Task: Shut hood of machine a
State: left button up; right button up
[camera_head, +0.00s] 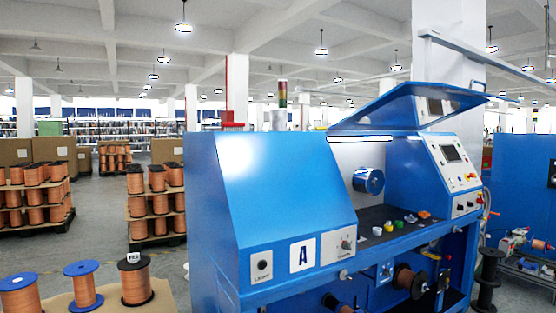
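The hood is raised and tilted up over the opening in the machine's middle. Under it, a blue pulley (368,180) sits on the pale back wall, and small coloured parts (400,225) lie on the dark deck. Neither of my grippers shows in this view.
Copper wire spools stand on pallets (155,205) at the left, with several more spools (84,285) at the lower left. A control panel (452,165) is on the machine's right part. Another blue machine (525,190) stands at the far right. An open floor aisle (100,240) runs along the left.

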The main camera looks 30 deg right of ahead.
aim_at(409, 112)
jog(key=z, duration=1.1)
jog(key=i+l+z, duration=0.65)
jog(key=i+z, duration=0.25)
jog(key=k, duration=0.1)
